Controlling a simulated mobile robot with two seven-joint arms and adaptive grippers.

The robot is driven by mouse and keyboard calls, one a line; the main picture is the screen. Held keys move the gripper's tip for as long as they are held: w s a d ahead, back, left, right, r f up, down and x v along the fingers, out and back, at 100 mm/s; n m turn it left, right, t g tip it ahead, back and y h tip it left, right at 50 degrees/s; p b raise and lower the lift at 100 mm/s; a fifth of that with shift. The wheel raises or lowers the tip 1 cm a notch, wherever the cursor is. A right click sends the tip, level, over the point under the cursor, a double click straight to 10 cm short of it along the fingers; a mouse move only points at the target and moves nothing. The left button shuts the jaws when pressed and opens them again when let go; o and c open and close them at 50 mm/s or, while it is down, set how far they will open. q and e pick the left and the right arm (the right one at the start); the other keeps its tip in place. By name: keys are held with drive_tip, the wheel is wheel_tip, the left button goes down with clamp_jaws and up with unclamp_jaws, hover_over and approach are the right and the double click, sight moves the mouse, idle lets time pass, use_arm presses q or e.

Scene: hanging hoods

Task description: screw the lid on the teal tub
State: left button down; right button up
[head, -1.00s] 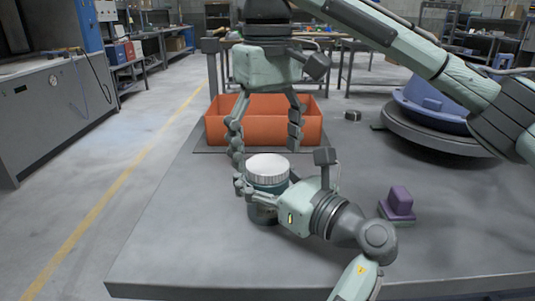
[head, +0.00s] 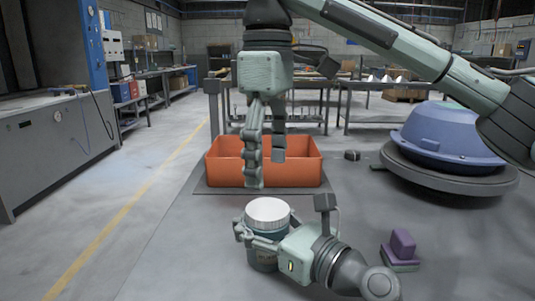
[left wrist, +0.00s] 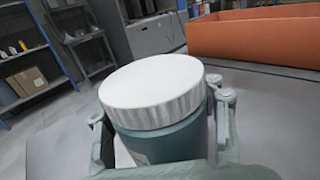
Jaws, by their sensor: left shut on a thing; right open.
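The teal tub (head: 264,261) stands upright on the grey table, with the ribbed white lid (head: 267,210) sitting level on its top. I cannot tell how tightly the lid is screwed. My left gripper (head: 254,240) is shut around the tub's side, below the lid. In the left wrist view the lid (left wrist: 155,88) covers the top of the tub (left wrist: 172,142), with a finger at either side. My right gripper (head: 265,173) is open and empty, pointing down above the lid and apart from it, in front of the orange bin.
The orange bin (head: 225,173) lies behind the tub on a dark mat. A purple block on a base (head: 402,246) is to the right. A large blue domed part (head: 450,135) rests on a round grey stand farther back. The grey table (head: 190,255) is clear left of the tub.

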sight(267, 208)
drive_tip(key=n, duration=0.2)
drive_tip(key=r+n, duration=0.1)
drive_tip(key=n, duration=0.1)
drive_tip(key=shift+r, duration=0.2)
drive_tip(key=shift+f, duration=4.05)
drive_tip(key=c, duration=1.2)
drive_tip(key=o, duration=1.4)
drive_tip(key=shift+c, duration=0.2)
drive_tip(key=shift+r, duration=0.1)
wheel_tip(267, 208, up, 12)
